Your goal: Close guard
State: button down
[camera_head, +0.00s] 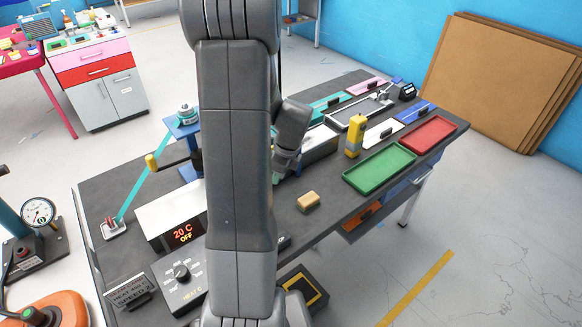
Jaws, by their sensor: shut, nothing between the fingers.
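My arm's large dark grey links stand upright across the middle of the view and hide part of the bench. My gripper (285,163) shows only in part at the right of the arm, low over the bench; it is shut and empty, its fingertips mostly hidden. I cannot tell for sure which part is the guard. A grey rectangular frame (343,124) lies on the bench to the right of my gripper. A white box with a red "20 C OFF" display (184,234) stands left of the arm.
The dark bench (330,222) carries a tan block (308,201), a yellow upright tool (355,136), a green tray (379,168) and a red tray (430,133). A teal strip (146,180) slopes at left. A dial box (185,281) sits in front. Brown boards (495,80) lean at the wall.

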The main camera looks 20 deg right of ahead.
jog(key=s+a+b+v, duration=0.1)
jog(key=s+v, duration=0.1)
jog(key=v, duration=0.8)
jog(key=w+a+f+p, duration=0.1)
jog(key=w+a+f, duration=0.1)
jog(key=w+f, duration=0.4)
notch_tip(320, 180, down, 3)
jog(key=shift+f, duration=0.2)
dwell(0.4)
jog(key=shift+w, duration=0.1)
